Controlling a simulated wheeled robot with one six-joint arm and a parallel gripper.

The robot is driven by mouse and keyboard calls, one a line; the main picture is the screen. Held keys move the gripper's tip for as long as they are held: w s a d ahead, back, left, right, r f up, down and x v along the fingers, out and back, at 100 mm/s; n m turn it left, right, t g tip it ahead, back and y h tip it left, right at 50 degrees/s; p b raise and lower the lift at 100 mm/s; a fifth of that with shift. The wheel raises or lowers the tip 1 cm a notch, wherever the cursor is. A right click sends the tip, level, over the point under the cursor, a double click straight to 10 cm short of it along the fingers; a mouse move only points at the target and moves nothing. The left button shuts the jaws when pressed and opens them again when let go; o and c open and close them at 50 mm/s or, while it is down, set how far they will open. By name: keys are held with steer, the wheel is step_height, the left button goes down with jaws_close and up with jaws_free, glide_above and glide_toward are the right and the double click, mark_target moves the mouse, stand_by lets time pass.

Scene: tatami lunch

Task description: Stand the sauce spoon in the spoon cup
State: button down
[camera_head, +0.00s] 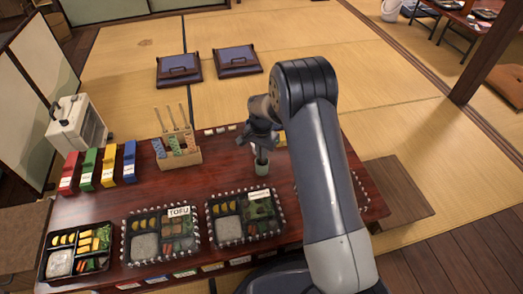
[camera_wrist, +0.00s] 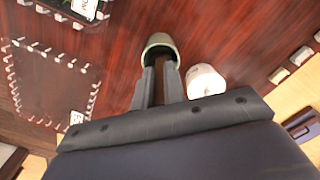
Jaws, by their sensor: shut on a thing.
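The spoon cup (camera_head: 262,169) is a small pale green cup standing on the dark red table, right of the middle. It also shows in the wrist view, with its green rim (camera_wrist: 158,40) just past my fingertips. My gripper (camera_head: 261,147) points down right above the cup. In the wrist view its two fingers (camera_wrist: 158,84) are shut on a thin dark brown piece, which appears to be the sauce spoon (camera_wrist: 157,88). The spoon is mostly hidden by the fingers. Its lower end is at the cup's mouth; I cannot tell how deep it sits.
A white round thing (camera_wrist: 205,81) stands close beside the cup. Lunch boxes (camera_head: 245,239) line the table's near edge. A wooden rack (camera_head: 181,157) and coloured boxes (camera_head: 109,166) stand to the left. Bare table lies between the rack and the cup.

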steer(key=c, duration=1.4)
jaws_free()
steer(key=shift+r, duration=0.1)
step_height(320, 180, up, 11)
steer(key=p, duration=0.3)
steer(key=shift+f, duration=0.3)
step_height(320, 180, down, 10)
steer(key=b, duration=0.2)
steer(key=shift+f+b, duration=0.25)
steer(key=shift+b, duration=0.15)
steer(key=shift+r+p, duration=0.8)
steer(key=shift+r, duration=0.65)
